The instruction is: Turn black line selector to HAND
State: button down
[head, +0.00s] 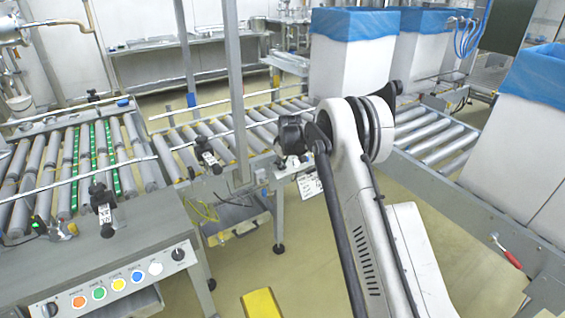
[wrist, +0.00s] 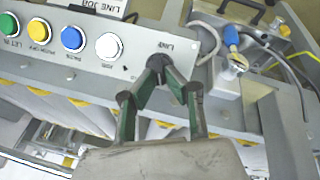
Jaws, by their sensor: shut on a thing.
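In the wrist view, my gripper (wrist: 160,75) reaches up to the control panel (wrist: 140,55) with its two green-sided fingers closing together at the tips. The tips are shut on the black line selector (wrist: 159,61), at the panel's end beside the word LINE. The fingertips cover much of the knob, so I cannot tell which way it points. In the head view, a panel (head: 120,282) with coloured buttons stands at the lower left. A black selector (head: 178,253) is at its right end. My gripper does not show there; my arm's raised elbow fills the middle.
White (wrist: 109,46), blue (wrist: 73,39) and yellow (wrist: 39,31) buttons sit left of the selector. A blue-tipped fitting (wrist: 231,38) with hoses stands close on the right. Roller conveyors (head: 215,138) and white boxes with blue liners (head: 352,62) surround my arm.

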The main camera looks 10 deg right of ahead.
jog(key=shift+s+a+f+n+t+h, duration=0.1)
jog(key=shift+n+t+h, duration=0.15)
jog(key=shift+n, duration=0.75)
jog(key=shift+s+a+f+n+t+h, duration=0.15)
jog(key=shift+n+t, duration=0.2)
jog(key=shift+n, duration=0.65)
jog(key=shift+r, duration=0.15)
jog(key=c, duration=1.8)
grip_release()
jog(key=shift+r, duration=0.1)
jog(key=v, duration=1.1)
jog(key=shift+s+r, duration=0.2)
jog(key=shift+r, duration=0.15)
jog(key=shift+r, duration=0.1)
